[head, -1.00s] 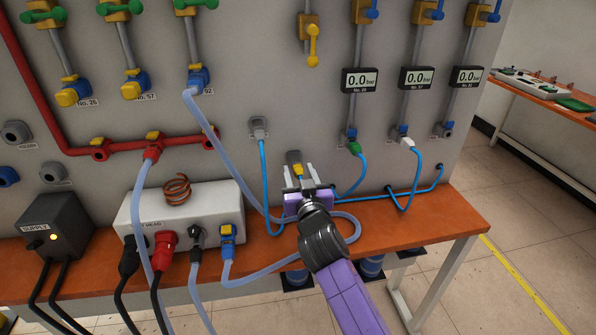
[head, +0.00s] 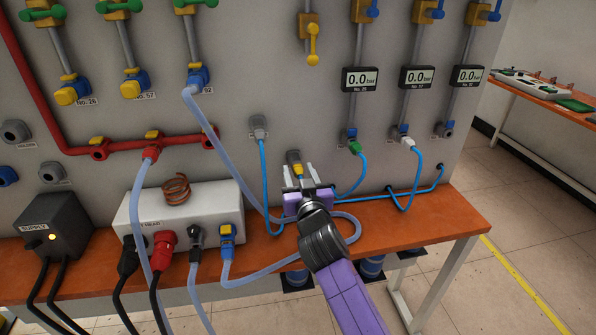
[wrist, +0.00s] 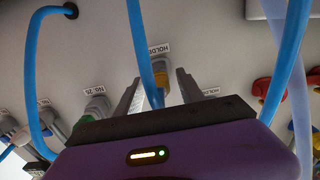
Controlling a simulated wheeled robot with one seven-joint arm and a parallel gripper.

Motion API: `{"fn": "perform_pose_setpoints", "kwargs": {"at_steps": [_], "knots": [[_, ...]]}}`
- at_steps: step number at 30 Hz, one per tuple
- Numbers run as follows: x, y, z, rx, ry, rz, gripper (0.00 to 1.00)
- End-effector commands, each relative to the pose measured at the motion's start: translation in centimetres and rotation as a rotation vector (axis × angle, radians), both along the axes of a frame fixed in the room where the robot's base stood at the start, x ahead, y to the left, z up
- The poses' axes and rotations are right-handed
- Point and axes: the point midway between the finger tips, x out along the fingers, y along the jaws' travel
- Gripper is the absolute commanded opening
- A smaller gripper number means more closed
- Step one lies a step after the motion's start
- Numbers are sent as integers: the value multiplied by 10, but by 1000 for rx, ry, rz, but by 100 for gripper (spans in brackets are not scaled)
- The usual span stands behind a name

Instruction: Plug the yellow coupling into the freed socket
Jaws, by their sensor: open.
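The yellow coupling (head: 297,173) sits in a grey holder on the panel, just beyond my gripper (head: 299,178). In the wrist view the yellow coupling (wrist: 158,97) shows under a HOLDER label, with a blue hose running from it. My gripper (wrist: 157,90) is open, with one finger on each side of the coupling in that view; I cannot tell whether they touch it. Under the right gauge, a socket (head: 446,130) shows no hose. A green coupling (head: 354,147) and a white coupling (head: 407,142) with blue hoses hang under the other two gauges.
A grey coupling (head: 258,127) with a blue hose sits in another holder to the left. Blue hoses and a pale hose (head: 350,228) lie close around my gripper.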

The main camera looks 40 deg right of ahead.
Motion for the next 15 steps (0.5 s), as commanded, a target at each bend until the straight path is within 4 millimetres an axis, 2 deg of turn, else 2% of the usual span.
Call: {"fn": "perform_pose_setpoints", "kwargs": {"at_steps": [2,8,15], "knots": [[0,0,0,0,0,0,42],[0,0,0,-1,1,0,2],[0,0,0,-1,1,0,0]]}}
